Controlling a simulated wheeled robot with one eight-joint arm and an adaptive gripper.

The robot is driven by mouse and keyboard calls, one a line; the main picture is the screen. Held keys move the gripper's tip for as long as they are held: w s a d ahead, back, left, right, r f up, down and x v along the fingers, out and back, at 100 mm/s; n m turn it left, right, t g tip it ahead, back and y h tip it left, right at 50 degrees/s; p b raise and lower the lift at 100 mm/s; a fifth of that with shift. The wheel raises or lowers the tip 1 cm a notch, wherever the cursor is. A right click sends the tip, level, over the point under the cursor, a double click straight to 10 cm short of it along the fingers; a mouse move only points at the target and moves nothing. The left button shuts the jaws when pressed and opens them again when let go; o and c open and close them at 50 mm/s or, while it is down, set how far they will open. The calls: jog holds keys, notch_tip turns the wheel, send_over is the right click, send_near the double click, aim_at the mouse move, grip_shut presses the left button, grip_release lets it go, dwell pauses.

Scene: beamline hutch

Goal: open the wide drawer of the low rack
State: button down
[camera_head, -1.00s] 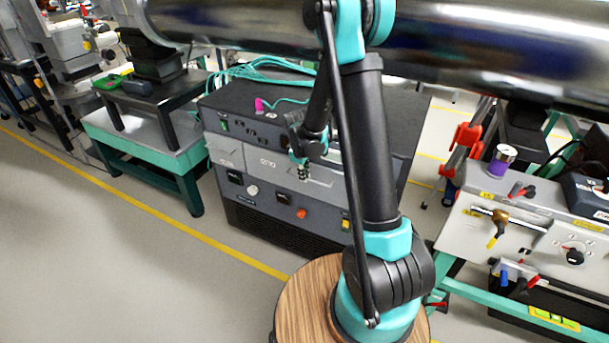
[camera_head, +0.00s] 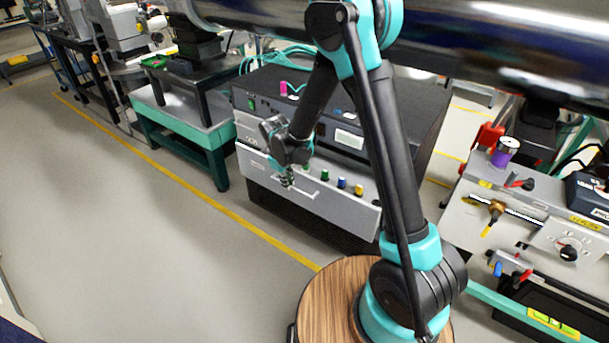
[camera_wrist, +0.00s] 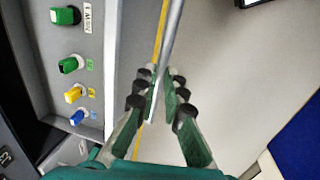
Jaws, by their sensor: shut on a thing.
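The low rack (camera_head: 272,97) is a dark cabinet left of centre in the head view. Its wide light-grey drawer (camera_head: 345,212) stands pulled out over the lower front panel. My gripper (camera_head: 287,181) is at the drawer's front, shut on its bar handle (camera_head: 310,193). In the wrist view, the handle (camera_wrist: 172,35) runs between the fingers of my gripper (camera_wrist: 159,84). Several coloured knobs or caps (camera_wrist: 72,94) with labels show on a light-grey surface of the drawer (camera_wrist: 108,60). The drawer's full depth is hidden.
A grey bench with valves (camera_head: 535,220) stands at the right. A green-framed table (camera_head: 185,125) is to the left of the rack. A large metal pipe (camera_head: 500,40) crosses above. Grey floor with a yellow line (camera_head: 195,185) is clear in front.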

jog(key=s+a, duration=0.3)
jog(key=s, duration=0.2)
jog(key=shift+s+a, duration=0.25)
jog(key=c, duration=1.6)
grip_release()
notch_tip(320, 180, up, 12)
jog(key=s+a, duration=0.1)
jog(key=shift+s+a, duration=0.15)
jog(key=shift+s, duration=0.25)
jog(key=shift+f, duration=0.1)
